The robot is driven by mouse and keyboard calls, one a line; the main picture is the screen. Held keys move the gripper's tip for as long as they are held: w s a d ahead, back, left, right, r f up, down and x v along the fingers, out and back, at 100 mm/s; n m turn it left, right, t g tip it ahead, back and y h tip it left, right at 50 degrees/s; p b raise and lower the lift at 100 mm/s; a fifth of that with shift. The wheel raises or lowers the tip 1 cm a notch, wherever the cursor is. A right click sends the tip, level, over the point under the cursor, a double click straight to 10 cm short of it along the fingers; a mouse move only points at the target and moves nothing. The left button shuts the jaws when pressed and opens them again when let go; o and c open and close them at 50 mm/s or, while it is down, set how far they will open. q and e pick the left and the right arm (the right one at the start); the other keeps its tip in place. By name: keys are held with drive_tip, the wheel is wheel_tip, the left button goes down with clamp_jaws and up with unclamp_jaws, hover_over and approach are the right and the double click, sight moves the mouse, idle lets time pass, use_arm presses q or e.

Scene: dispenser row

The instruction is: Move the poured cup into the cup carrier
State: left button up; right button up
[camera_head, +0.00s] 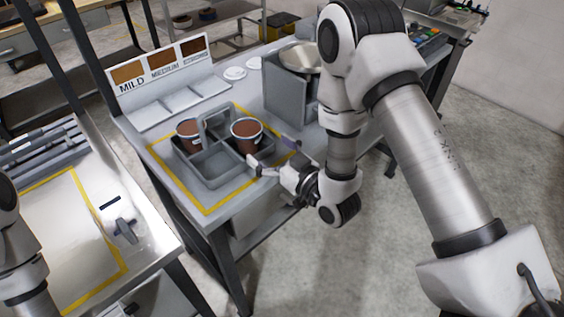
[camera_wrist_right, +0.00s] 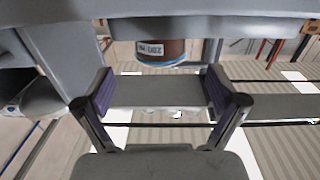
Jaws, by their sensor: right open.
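The grey cup carrier (camera_head: 207,168) with its raised handle stands inside the yellow outline on the counter in the head view. One brown-filled cup (camera_head: 190,138) sits in its back left compartment. A second brown-filled cup (camera_head: 247,138) stands upright, seemingly in the compartment to the right of the handle. The carrier's front left compartment is empty. My right gripper (camera_head: 274,153) is open beside the right cup, fingers apart. In the right wrist view a labelled brown cup (camera_wrist_right: 160,50) appears upside down beyond the open, empty fingers. My left gripper is out of frame.
A sign with three brown swatches (camera_head: 160,62) stands behind grey trays. A grey housing with a metal bowl (camera_head: 300,58) stands right of the carrier. A second counter with a yellow outline (camera_head: 75,235) is at the left, with a gap between.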

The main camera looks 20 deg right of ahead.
drive_tip(key=b+v, duration=0.1)
drive_tip(key=v, duration=0.5)
drive_tip(key=s+f+g+h, duration=0.1)
drive_tip(key=s+f+g, duration=0.2)
drive_tip(key=f, duration=0.3)
drive_tip(key=s+f+m+g+h, duration=0.1)
drive_tip(key=s+f+g, duration=0.15)
drive_tip(key=f, duration=0.35)
drive_tip(key=s+f+g+h, duration=0.1)
drive_tip(key=s+f+g, duration=0.15)
drive_tip(key=f, duration=0.45)
drive_tip(key=s+d+f+m+g+h, duration=0.1)
drive_tip(key=s+f+g, duration=0.3)
drive_tip(key=s, duration=0.4)
drive_tip(key=s+d+f+m+g+h, duration=0.1)
drive_tip(key=s+d+f+m+g, duration=0.1)
drive_tip(key=s+f+g, duration=0.3)
drive_tip(key=s, duration=0.3)
drive_tip(key=shift+d+h, duration=0.3)
drive_tip(key=shift+d, duration=0.05)
